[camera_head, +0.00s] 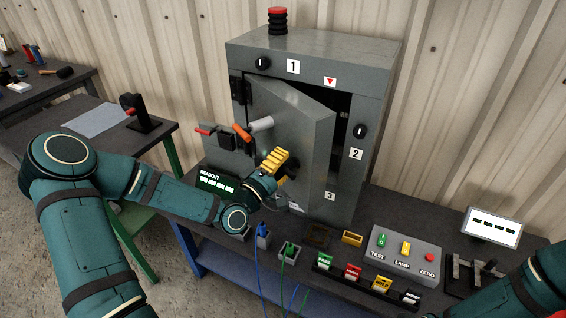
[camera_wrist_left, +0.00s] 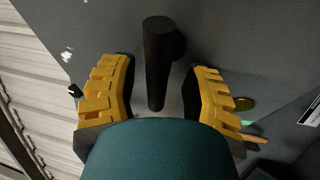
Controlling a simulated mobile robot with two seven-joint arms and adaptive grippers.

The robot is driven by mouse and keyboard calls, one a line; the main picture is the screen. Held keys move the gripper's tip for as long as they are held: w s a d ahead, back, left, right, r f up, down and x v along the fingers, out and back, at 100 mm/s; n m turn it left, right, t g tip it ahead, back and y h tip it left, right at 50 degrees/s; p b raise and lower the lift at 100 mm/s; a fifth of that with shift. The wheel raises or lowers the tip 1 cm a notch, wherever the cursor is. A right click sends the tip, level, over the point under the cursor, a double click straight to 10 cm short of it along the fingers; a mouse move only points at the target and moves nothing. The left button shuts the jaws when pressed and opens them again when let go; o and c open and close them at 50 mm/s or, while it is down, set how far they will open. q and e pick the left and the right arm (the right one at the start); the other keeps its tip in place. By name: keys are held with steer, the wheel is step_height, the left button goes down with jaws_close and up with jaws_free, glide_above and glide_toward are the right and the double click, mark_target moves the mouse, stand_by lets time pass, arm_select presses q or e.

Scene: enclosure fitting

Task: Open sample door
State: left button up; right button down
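The grey enclosure (camera_head: 310,52) stands on the bench with its door (camera_head: 305,130) partly open. The door is hinged at the left and its right edge stands out from the frame, with a dark gap behind it. My left gripper (camera_head: 280,161), with yellow fingers, is at the door's front face. In the left wrist view the black bar handle (camera_wrist_left: 158,65) stands between the two fingers, which are apart with visible space on both sides of it. In the head view the gripper largely hides the handle. My right arm shows at the lower right; its gripper is out of frame.
A control box (camera_head: 404,256) with TEST, LAMP and ZERO controls sits right of the enclosure's front. Coloured labelled blocks (camera_head: 353,272) and small sockets with cables line the bench front. A small display (camera_head: 492,227) stands at right. An orange lever (camera_head: 241,132) is left of the door.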

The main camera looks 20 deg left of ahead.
arm_select(q)
steer(key=v, duration=1.2)
